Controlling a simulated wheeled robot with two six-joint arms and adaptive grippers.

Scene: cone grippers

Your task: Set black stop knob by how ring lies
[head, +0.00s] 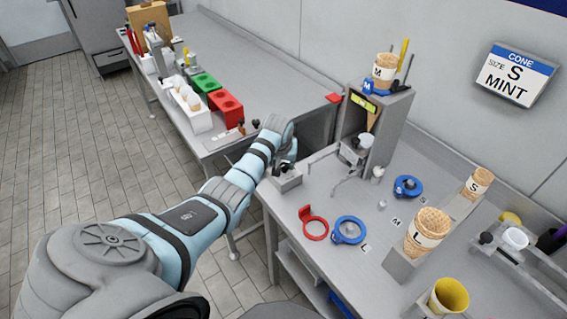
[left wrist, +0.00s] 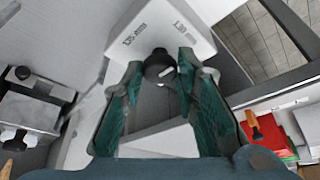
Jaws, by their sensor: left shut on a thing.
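The black stop knob (left wrist: 158,66) sits on a pale grey block (left wrist: 190,40) with two small printed marks, too small to read surely. My left gripper (left wrist: 158,75) is shut on the knob. In the head view, my left gripper (head: 285,158) is at the block (head: 287,180) by the counter's near left corner, hiding the knob. A red ring (head: 315,230) with a tab lies flat on the counter to the right. My right gripper is out of view.
A grey stand (head: 390,115) with a cone stands behind. Cones marked L (head: 427,232) and S (head: 476,183) stand to the right, with a yellow cup (head: 449,296) in front. A wall sign (head: 515,75) reads "CONE SIZE S MINT". A second table (head: 270,75) holds a red tray (head: 226,105).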

